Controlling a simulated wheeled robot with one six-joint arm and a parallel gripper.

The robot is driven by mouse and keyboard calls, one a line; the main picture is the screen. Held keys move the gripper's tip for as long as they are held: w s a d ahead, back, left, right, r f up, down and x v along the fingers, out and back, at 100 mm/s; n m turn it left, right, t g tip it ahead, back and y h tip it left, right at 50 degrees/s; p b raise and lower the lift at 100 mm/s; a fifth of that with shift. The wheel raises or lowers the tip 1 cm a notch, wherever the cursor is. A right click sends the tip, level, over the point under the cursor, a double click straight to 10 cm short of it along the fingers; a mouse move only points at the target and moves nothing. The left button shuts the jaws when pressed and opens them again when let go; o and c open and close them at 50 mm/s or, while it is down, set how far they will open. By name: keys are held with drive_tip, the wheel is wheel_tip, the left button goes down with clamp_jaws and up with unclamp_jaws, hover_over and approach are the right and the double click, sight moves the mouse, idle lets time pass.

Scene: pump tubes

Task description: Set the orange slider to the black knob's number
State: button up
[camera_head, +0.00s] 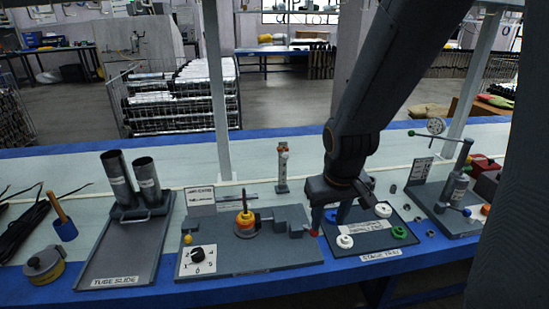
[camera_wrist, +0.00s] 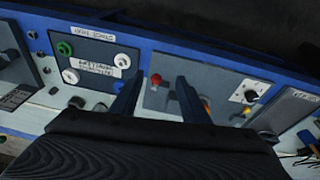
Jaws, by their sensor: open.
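A grey board (camera_head: 290,258) carries a white dial plate with a black knob (camera_head: 197,256). Numbers surround the knob, but its setting is too small to read surely. An orange and yellow round part (camera_head: 245,222) with an upright handle sits mid-board; I cannot tell whether this is the orange slider. A red knob (camera_head: 313,233) is at the board's right end. My gripper (camera_head: 323,222) points down above that end, close to the red knob. In the wrist view, the open fingers (camera_wrist: 158,92) straddle the red knob (camera_wrist: 156,79) in the picture, with nothing visibly held. The black knob (camera_wrist: 250,96) shows at right.
A stage tray (camera_head: 380,254) with white and green rings lies right of the board. A tube slide (camera_head: 100,265) with two upright grey tubes is at left. A crank stand (camera_head: 455,190) stands at far right. A small post (camera_head: 282,170) rises behind the board.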

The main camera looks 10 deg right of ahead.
drive_tip(key=w+d+f+n+t+b, duration=0.1)
drive_tip(key=w+d+f+t, duration=0.15)
drive_tip(key=w, duration=0.65)
drive_tip(key=w+d+f+n+t+b, duration=0.1)
drive_tip(key=w+f+n+t+b, duration=0.15)
drive_tip(key=w, duration=0.75)
drive_tip(key=n+t+y+b, duration=0.4)
drive_tip(key=n+t+y, duration=0.2)
drive_tip(key=t+y, duration=0.25)
approach(286, 156)
drive_tip(key=d+x, duration=0.1)
drive_tip(key=x, duration=0.3)
drive_tip(key=shift+m, duration=0.25)
drive_tip(key=shift+f+p+x, duration=0.2)
drive_tip(key=shift+x, duration=1.7)
drive_tip(key=shift+f+p+x, duration=0.2)
drive_tip(key=shift+x, duration=1.65)
